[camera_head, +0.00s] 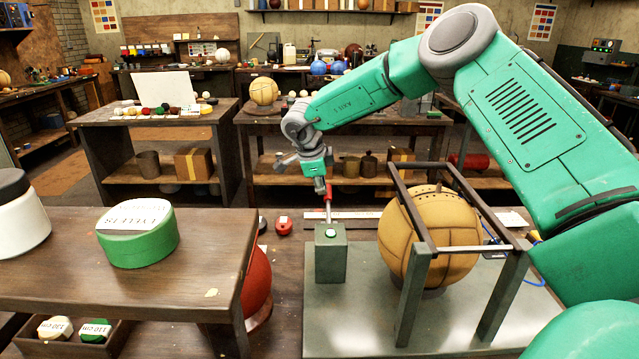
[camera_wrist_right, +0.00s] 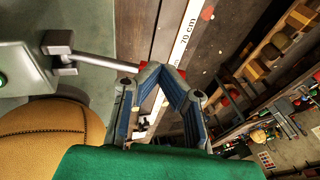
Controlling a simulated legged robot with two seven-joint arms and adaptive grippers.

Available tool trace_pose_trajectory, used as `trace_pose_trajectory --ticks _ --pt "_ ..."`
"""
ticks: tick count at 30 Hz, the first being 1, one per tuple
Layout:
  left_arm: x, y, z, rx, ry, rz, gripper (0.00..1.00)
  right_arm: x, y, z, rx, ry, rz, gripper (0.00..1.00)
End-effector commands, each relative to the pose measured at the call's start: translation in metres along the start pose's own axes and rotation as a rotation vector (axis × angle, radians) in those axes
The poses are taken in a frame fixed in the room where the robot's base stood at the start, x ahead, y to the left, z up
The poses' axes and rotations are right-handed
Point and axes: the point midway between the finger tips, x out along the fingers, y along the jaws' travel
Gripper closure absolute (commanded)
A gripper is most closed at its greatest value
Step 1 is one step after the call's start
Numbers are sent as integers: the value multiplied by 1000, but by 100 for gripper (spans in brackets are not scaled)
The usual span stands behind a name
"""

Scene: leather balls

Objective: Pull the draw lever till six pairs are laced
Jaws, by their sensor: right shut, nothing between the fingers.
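A grey-green box (camera_head: 331,256) with a green button stands on the bench plate and carries the draw lever (camera_head: 328,205), a thin metal rod with a red grip. In the right wrist view the lever (camera_wrist_right: 98,62) reaches from the box towards my fingers, its red end partly hidden behind them. My right gripper (camera_head: 321,184) is at the top of the lever, shut and empty; its fingertips (camera_wrist_right: 168,72) meet close to the red end. Whether they touch it I cannot tell. A tan leather ball (camera_head: 425,240) with a row of lacing holes sits inside a metal frame. My left gripper is not in view.
The frame (camera_head: 412,290) stands close right of the lever box. A wooden table (camera_head: 190,275) at left holds a green round box (camera_head: 138,238) and a white jar (camera_head: 18,220). A red ball (camera_head: 256,285) sits beside it. A ruler (camera_head: 355,215) lies behind the lever box.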

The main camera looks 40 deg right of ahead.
Motion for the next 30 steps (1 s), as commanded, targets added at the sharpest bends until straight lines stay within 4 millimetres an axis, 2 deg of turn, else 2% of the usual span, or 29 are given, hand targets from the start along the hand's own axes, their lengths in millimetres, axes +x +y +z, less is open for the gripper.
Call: trace_pose_trajectory --ticks 15,24,30 --pt "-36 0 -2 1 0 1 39 16 -2 6 -28 6 162 100" --pt "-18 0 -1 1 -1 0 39 51 0 9 -36 0 196 100" --pt "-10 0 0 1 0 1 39 66 2 11 -36 -1 196 100"
